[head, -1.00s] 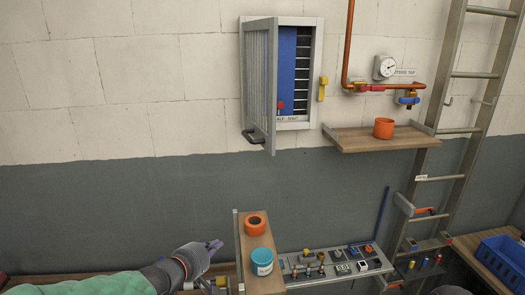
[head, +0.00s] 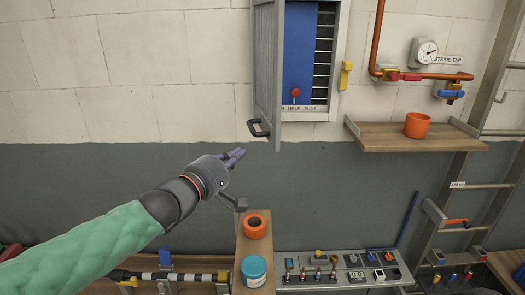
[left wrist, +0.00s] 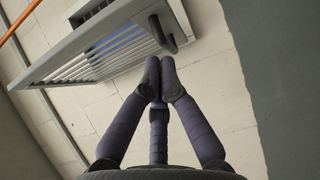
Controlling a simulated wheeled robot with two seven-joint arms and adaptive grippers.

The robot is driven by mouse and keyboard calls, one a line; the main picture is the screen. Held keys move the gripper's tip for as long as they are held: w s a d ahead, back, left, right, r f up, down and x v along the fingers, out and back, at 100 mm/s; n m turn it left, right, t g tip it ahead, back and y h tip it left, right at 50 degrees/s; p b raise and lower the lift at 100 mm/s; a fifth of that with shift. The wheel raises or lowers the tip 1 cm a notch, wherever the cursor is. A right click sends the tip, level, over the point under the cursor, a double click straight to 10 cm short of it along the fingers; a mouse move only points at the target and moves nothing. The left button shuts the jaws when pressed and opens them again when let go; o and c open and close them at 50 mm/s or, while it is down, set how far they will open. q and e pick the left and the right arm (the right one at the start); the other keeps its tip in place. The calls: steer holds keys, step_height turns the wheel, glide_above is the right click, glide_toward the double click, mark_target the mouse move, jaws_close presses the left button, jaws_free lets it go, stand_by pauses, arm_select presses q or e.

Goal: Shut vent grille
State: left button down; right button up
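The vent grille (head: 266,70) is a grey slatted door. It stands swung open on the left side of its wall frame (head: 335,60). A dark handle (head: 257,128) sticks out near its lower edge. My left gripper (head: 240,154) is just below and left of this handle, apart from it, its fingers together and empty. In the left wrist view, the grille (left wrist: 90,58) and its handle (left wrist: 164,34) are beyond the fingertips (left wrist: 160,72), which meet. My right gripper is not in view.
Inside the opening are a blue panel (head: 300,45) and a red knob (head: 295,92). A yellow lever (head: 346,75) is right of the frame. A shelf (head: 400,137) holds an orange pot (head: 417,125). Below, an orange ring (head: 255,227) and a teal tin (head: 254,271) stand on a narrow board.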

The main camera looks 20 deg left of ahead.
mark_target(272, 141)
arm_select(q)
steer(key=shift+w+d+f+b, duration=0.1)
steer(key=shift+w+d+b, duration=0.25)
steer(key=shift+w+d, duration=0.6)
steer(key=shift+w+d+r+b, duration=0.1)
steer(key=shift+w+d+b, duration=0.25)
steer(key=shift+w+d, duration=0.65)
steer(key=shift+w+d+f+b, duration=0.1)
steer(key=shift+w+d+b, duration=0.35)
steer(key=shift+w, duration=0.9)
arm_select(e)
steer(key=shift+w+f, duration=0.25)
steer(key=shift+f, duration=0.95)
arm_select(q)
steer(key=shift+s, duration=0.15)
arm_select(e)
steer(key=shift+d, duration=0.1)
arm_select(q)
steer(key=shift+d, duration=0.15)
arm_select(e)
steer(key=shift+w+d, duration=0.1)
